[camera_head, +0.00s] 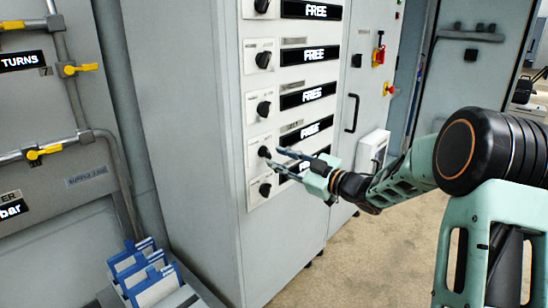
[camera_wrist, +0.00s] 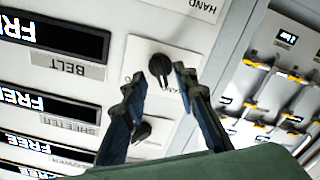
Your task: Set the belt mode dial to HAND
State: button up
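The belt mode dial (camera_wrist: 160,68) is a black knob on a white plate, in line with the display above the BELT label (camera_wrist: 68,66) in the wrist view, which shows the panel upside down. In the head view, the dial (camera_head: 264,151) is second from the bottom of the visible column. My gripper (camera_wrist: 158,78) is open, with its fingertips on either side of the knob. The right fingertip is very close to the knob and the left has a gap; I cannot tell contact. The gripper (camera_head: 274,158) reaches in from the right. The knob's exact setting is unclear.
Other black dials sit close above (camera_head: 264,108) and below (camera_head: 265,189). Displays reading FREE (camera_head: 308,95) line the panel. A door handle (camera_head: 351,113) and a red switch (camera_head: 379,54) are to the right. Blue-edged holders (camera_head: 145,275) stand at lower left. Carpeted floor is open below my arm.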

jog(key=v, duration=0.9)
jog(key=shift+s+d, duration=0.2)
